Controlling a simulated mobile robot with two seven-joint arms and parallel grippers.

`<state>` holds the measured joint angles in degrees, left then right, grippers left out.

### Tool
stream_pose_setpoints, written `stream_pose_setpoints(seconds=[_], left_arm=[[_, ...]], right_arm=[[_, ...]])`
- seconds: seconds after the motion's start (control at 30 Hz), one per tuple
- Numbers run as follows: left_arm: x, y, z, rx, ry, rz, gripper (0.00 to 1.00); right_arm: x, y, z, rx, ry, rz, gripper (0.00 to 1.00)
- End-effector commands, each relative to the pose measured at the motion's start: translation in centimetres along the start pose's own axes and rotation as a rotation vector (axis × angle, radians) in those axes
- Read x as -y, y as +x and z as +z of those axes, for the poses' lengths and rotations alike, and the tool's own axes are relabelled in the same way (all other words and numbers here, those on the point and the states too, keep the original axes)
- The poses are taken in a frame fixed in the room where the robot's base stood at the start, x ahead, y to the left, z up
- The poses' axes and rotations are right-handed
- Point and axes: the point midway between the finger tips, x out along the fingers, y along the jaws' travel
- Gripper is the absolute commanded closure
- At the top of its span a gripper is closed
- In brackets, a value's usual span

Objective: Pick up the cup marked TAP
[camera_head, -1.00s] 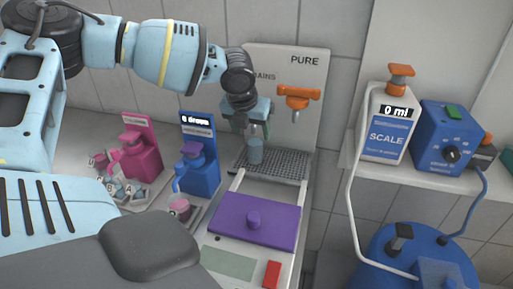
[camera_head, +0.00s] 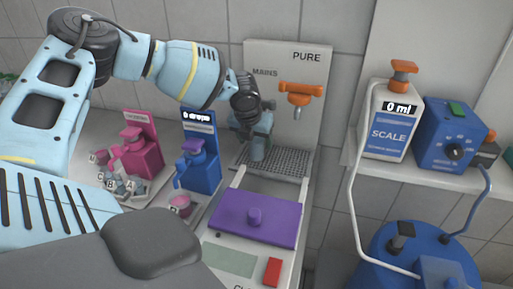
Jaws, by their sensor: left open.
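No marking TAP is readable on any cup at this size. A blue-grey cylinder (camera_head: 258,151) shows just below my left gripper (camera_head: 256,138), over the grille under the taps; I cannot tell whether it is a cup or part of the gripper. My left gripper is open, pointing down, in front of the PURE panel (camera_head: 308,80). A pink cup (camera_head: 180,204) with a small label stands in front of the blue dispenser (camera_head: 200,165). Several small labelled cups (camera_head: 118,186) are grouped on the left. My right gripper is not in view.
An orange tap (camera_head: 300,92) juts out close right of my left gripper. A pink dispenser (camera_head: 137,155) stands left. A scale bottle (camera_head: 390,125) and blue unit (camera_head: 445,137) sit on the right shelf.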

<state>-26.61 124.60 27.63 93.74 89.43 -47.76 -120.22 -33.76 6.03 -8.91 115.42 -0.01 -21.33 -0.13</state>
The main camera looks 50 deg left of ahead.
Motion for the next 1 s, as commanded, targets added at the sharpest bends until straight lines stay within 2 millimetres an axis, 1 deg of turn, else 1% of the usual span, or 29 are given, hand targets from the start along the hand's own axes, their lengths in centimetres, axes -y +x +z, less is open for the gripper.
stream_pose_setpoints(seconds=[0.2, 0.6, 0.87, 1.0], left_arm=[[0.02, 0.02, 0.02, 0.001, 0.000, 0.000, 0.33], [0.01, 0.00, 0.02, 0.001, 0.000, 0.000, 0.84], [0.01, -0.11, 0.08, 0.001, 0.000, 0.000, 0.84], [0.02, -0.64, 0.31, 0.001, 0.001, 0.000, 0.84]], right_arm=[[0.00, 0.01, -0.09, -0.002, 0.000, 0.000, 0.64], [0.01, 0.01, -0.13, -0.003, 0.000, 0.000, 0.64], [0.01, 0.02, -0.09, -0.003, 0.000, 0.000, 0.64], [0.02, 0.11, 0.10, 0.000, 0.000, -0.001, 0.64]])
